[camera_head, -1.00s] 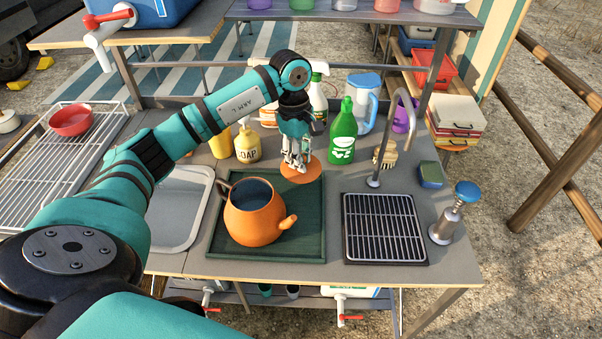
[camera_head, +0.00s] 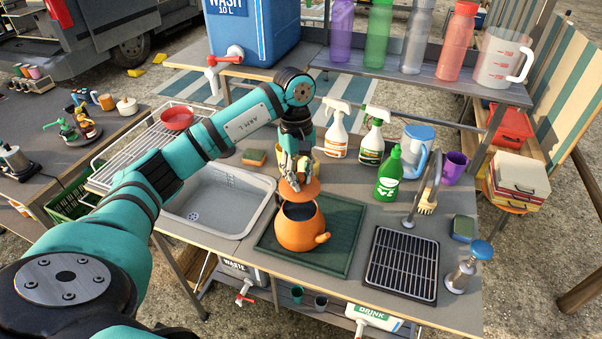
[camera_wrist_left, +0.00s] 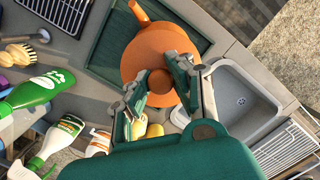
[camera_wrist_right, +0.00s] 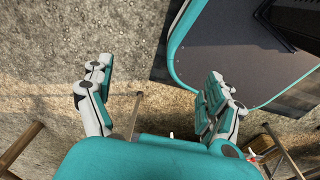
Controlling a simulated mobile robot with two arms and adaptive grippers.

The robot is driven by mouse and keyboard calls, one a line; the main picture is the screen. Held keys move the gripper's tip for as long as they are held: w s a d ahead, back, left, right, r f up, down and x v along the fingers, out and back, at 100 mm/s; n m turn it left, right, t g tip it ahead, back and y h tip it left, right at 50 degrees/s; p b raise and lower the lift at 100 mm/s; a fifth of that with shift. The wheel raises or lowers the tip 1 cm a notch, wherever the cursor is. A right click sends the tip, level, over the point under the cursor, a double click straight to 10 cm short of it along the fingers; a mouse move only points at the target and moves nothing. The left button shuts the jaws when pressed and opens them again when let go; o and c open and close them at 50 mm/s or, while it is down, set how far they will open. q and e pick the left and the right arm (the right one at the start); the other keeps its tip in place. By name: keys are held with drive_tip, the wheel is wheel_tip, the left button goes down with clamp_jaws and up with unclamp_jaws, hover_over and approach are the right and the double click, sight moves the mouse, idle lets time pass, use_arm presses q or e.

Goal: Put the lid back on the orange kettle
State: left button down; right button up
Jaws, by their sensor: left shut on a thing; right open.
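The orange kettle (camera_head: 301,235) stands upright on the dark green mat (camera_head: 345,222), its opening uncovered at the front and its spout to the right. My left gripper (camera_head: 293,182) is shut on the knob of the orange lid (camera_head: 305,191). The lid is above the rear part of the opening and looks apart from the kettle. In the left wrist view the lid (camera_wrist_left: 152,56) covers much of the kettle (camera_wrist_left: 189,32), so the gap between them is hard to judge. My right gripper (camera_wrist_right: 158,80) is open and empty over the ground.
A grey sink (camera_head: 215,205) lies left of the kettle and a black drain grid (camera_head: 402,265) lies right. A green bottle (camera_head: 389,175), spray bottles (camera_head: 338,132) and a tap (camera_head: 432,175) stand behind and to the right. The mat's right part is clear.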

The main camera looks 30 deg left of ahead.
use_arm(q)
drive_tip(key=shift+w+a+f, duration=0.15)
drive_tip(key=shift+w+f, duration=0.05)
drive_tip(key=shift+f, duration=0.55)
drive_tip(key=shift+f+b, duration=0.35)
drive_tip(key=shift+b, duration=0.1)
drive_tip(key=shift+s+f+b, duration=0.1)
drive_tip(key=shift+f+b, duration=0.3)
drive_tip(key=shift+f, duration=0.3)
wheel_tip(320, 180, down, 3)
drive_tip(key=shift+r+b, duration=0.1)
drive_tip(key=shift+b, duration=0.95)
use_arm(e)
drive_tip(key=f, duration=0.2)
drive_tip(key=a+f, duration=0.1)
drive_tip(key=f, duration=0.1)
drive_tip(key=shift+a, duration=0.1)
drive_tip(key=shift+a, duration=0.2)
drive_tip(key=shift+a+f, duration=0.2)
drive_tip(key=shift+a, duration=0.15)
